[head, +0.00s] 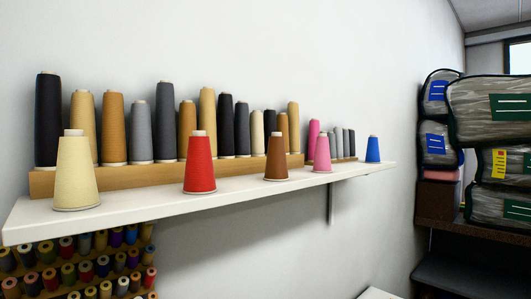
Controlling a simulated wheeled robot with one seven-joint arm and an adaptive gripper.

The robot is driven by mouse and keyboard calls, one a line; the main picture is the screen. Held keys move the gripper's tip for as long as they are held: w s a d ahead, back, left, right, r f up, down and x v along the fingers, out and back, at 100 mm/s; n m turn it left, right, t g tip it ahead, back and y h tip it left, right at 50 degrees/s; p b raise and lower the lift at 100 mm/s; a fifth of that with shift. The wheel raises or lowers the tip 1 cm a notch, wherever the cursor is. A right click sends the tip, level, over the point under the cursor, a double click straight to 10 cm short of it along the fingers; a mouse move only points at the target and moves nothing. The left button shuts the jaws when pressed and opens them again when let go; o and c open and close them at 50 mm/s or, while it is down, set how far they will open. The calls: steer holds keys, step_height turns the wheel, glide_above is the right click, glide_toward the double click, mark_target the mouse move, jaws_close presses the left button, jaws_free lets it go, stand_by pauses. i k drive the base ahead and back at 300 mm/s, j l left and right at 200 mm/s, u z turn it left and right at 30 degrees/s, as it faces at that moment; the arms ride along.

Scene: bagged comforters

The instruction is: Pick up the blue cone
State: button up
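The blue cone (373,149) is a small upright thread cone with a pale tip. It stands near the far right end of the white wall shelf (140,219), right of the pink cone. Its whole front side shows and nothing covers it. My gripper is not in the head view.
On the shelf's front stand a cream cone (77,175), a red cone (199,165), a brown cone (276,158) and a pink cone (322,154). Taller cones line a wooden ledge behind. A spool rack (75,264) hangs below. Bagged comforters (495,110) are stacked at right.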

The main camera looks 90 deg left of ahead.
mark_target(373, 155)
steer(key=j+u, duration=0.1)
steer(key=u, duration=0.35)
steer(key=i+u, duration=0.15)
steer(key=u, duration=0.35)
steer(key=i+u, duration=0.1)
steer(key=u, duration=0.35)
steer(key=i+u, duration=0.1)
steer(key=u, duration=0.35)
steer(key=i+u, duration=0.1)
steer(key=u, duration=0.4)
steer(key=i+l+u, duration=0.25)
steer(key=u, duration=0.15)
steer(key=i+l+u, duration=0.25)
steer(key=u, duration=0.15)
steer(key=i+l+u, duration=0.15)
steer(key=l+u, duration=0.2)
steer(key=i+l+u, duration=0.1)
steer(key=l+u, duration=0.7)
steer(key=l, duration=0.15)
steer(key=i, duration=0.05)
